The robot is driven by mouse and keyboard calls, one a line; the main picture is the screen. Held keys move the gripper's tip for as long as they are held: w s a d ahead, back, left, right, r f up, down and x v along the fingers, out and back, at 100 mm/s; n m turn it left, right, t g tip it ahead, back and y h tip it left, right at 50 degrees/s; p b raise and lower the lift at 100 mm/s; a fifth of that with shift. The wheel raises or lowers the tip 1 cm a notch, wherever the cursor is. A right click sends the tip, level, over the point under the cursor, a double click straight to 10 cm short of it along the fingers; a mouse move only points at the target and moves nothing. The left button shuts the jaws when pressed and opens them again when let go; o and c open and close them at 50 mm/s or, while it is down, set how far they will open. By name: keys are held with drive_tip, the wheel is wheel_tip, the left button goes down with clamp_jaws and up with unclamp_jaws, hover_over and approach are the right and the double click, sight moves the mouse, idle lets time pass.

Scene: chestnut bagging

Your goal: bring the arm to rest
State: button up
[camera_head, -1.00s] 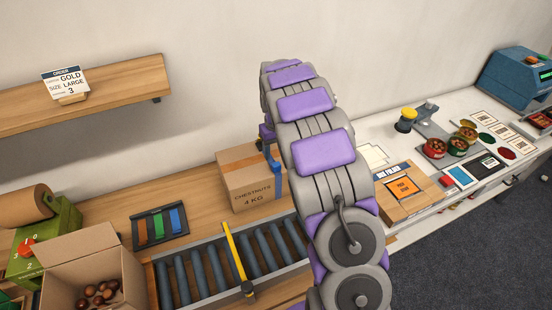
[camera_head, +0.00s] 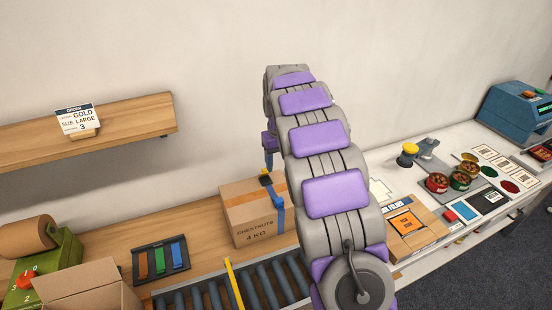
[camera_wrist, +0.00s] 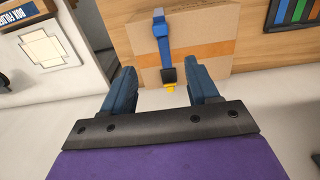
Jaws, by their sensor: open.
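My arm, grey with purple pads, rises from the bottom of the head view and bends over at its top. My gripper (camera_wrist: 156,88) shows in the wrist view as two dark blue fingers, spread apart with nothing between them. In the head view it is mostly hidden behind my arm. Beyond the fingertips stands a cardboard box (camera_wrist: 210,30), with a blue strap tool (camera_wrist: 165,55) on its side. In the head view the box (camera_head: 247,222) reads "CHESTNUTS 4 KG", and the blue strap tool (camera_head: 277,205) hangs at its right edge. The fingers look apart from both.
A roller conveyor (camera_head: 215,295) with a yellow bar (camera_head: 233,283) runs below the box. A wall shelf (camera_head: 130,130) holds an order card (camera_head: 77,119). An open carton (camera_head: 90,290) stands front left. The right bench (camera_head: 385,170) carries bowls, cards and a blue machine (camera_head: 515,115).

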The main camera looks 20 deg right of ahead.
drive_tip(key=s+a+r, duration=0.2)
drive_tip(key=s+a, duration=0.2)
drive_tip(key=s, duration=0.6)
drive_tip(key=s+a+r+g, duration=0.1)
drive_tip(key=s+a+r, duration=0.15)
drive_tip(key=s, duration=0.75)
drive_tip(key=s+a+r, duration=0.2)
drive_tip(key=s+a, duration=0.3)
drive_tip(key=s, duration=0.5)
drive_tip(key=s+a+f, duration=0.2)
drive_tip(key=s+f, duration=0.2)
drive_tip(key=s, duration=0.9)
drive_tip(key=shift+s+g, duration=0.3)
drive_tip(key=shift+g, duration=0.1)
drive_tip(key=shift+a, duration=0.1)
drive_tip(key=shift+c, duration=0.4)
